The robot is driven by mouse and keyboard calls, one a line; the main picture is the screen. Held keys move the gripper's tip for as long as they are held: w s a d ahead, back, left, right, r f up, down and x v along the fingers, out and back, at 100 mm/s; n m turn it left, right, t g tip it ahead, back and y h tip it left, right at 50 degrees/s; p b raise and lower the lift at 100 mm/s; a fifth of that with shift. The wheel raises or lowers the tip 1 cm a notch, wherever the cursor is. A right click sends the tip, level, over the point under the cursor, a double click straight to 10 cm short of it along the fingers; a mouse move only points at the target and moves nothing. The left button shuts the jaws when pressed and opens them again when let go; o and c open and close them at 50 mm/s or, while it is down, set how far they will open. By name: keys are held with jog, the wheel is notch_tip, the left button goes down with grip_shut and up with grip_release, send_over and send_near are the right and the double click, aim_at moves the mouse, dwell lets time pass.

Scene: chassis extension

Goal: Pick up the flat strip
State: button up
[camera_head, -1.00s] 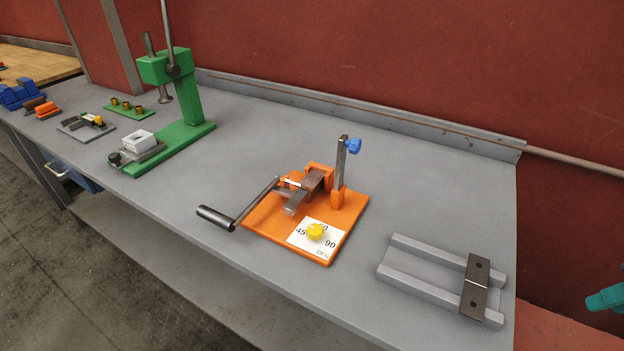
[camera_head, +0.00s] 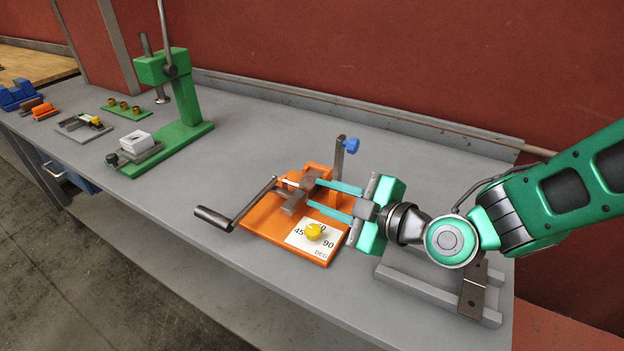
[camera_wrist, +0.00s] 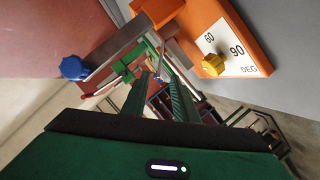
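A dark flat strip (camera_head: 474,287) with a hole and a line across it lies over the grey rail stand (camera_head: 425,288) at the right end of the bench. My arm covers its far part in the head view. My gripper (camera_head: 314,192) is to the left of the strip, over the orange bending jig (camera_head: 265,215), its two teal fingers spread and pointing left. In the wrist view the gripper (camera_wrist: 160,80) shows an open gap with nothing held. The strip is not seen in that view.
The jig has a crank handle (camera_head: 214,218), a yellow knob (camera_head: 314,231) and an upright post with a blue knob (camera_head: 351,145) close to my fingers. A green press (camera_head: 185,110) stands farther left. The bench front between press and jig is clear.

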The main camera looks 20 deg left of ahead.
aim_at(298, 185)
jog(key=x, duration=0.9)
jog(key=shift+w+f, duration=0.25)
grip_shut()
